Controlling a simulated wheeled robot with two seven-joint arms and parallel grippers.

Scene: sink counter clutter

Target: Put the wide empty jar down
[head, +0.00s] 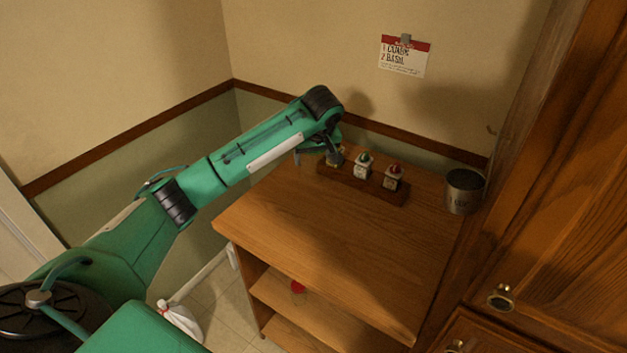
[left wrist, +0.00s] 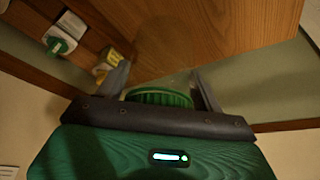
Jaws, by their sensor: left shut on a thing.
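My left gripper (left wrist: 163,82) is shut on the wide empty jar (left wrist: 160,50). In the left wrist view a green ribbed lid (left wrist: 160,97) sits between the fingers, and a clear, faint body shows past it against the wood. In the head view my left gripper (head: 318,152) is over the back left of the wooden counter (head: 330,230), left of a small rack; the jar is hidden or too faint there. I cannot tell whether the jar touches the counter. My right gripper is not in view.
A dark wooden rack (head: 345,182) holds a yellowish jar (head: 335,158), a green-capped jar (head: 363,166) and a red-capped jar (head: 393,178), close to my left gripper. A metal can (head: 463,192) stands at the back right. The counter's front and middle are clear.

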